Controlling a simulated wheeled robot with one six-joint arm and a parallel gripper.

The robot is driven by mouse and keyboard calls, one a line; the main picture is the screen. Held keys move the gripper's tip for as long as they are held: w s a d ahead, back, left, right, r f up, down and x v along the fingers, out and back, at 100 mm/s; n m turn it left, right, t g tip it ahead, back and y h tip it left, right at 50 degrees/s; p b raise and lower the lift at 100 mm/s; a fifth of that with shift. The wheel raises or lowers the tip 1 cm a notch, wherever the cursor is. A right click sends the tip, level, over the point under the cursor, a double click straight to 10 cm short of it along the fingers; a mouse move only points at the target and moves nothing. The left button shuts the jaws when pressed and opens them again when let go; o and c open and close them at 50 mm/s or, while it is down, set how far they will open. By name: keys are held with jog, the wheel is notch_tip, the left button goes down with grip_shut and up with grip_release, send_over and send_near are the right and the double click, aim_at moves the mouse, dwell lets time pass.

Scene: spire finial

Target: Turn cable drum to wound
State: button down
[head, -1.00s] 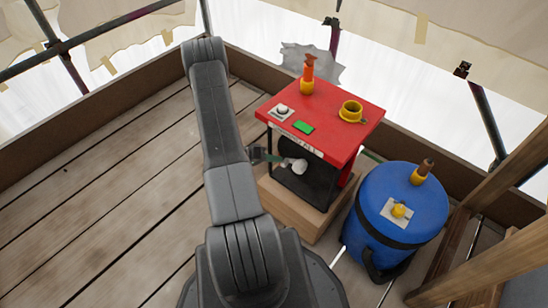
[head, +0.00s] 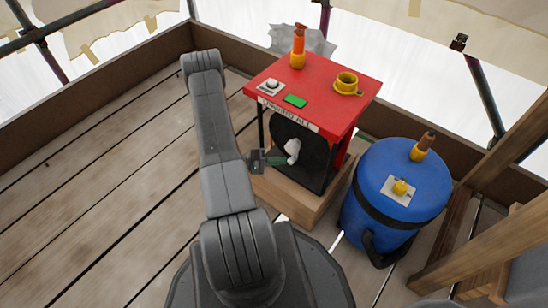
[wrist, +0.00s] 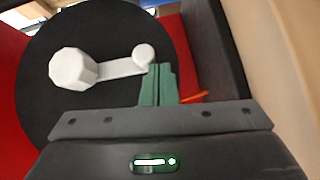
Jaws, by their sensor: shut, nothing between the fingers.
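The cable drum shows as a black round disc (wrist: 100,118) in the wrist view, set in the open front of a red-topped box (head: 315,85). On its face is a white crank (wrist: 115,68) with a large faceted knob at left and a smaller round end at right. The white piece also shows in the head view (head: 292,150). My gripper (wrist: 158,70) has its green fingers shut and empty, tips just below the crank's small round end. I cannot tell whether they touch it. In the head view my gripper (head: 280,159) is at the box's front.
On the box top are an orange handle (head: 298,45), a yellow ring (head: 347,83), a green plate (head: 295,101) and a white-knobbed plate (head: 271,87). A blue barrel (head: 395,195) stands close at right. The plank floor (head: 110,170) at left is clear.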

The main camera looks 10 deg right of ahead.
jog(key=s+d, duration=0.1)
jog(key=s+d+f, duration=0.1)
jog(key=shift+s+b, duration=0.35)
jog(key=shift+s+d+r, duration=0.15)
jog(key=shift+s+d, duration=0.7)
jog(key=shift+s, duration=0.15)
dwell(0.5)
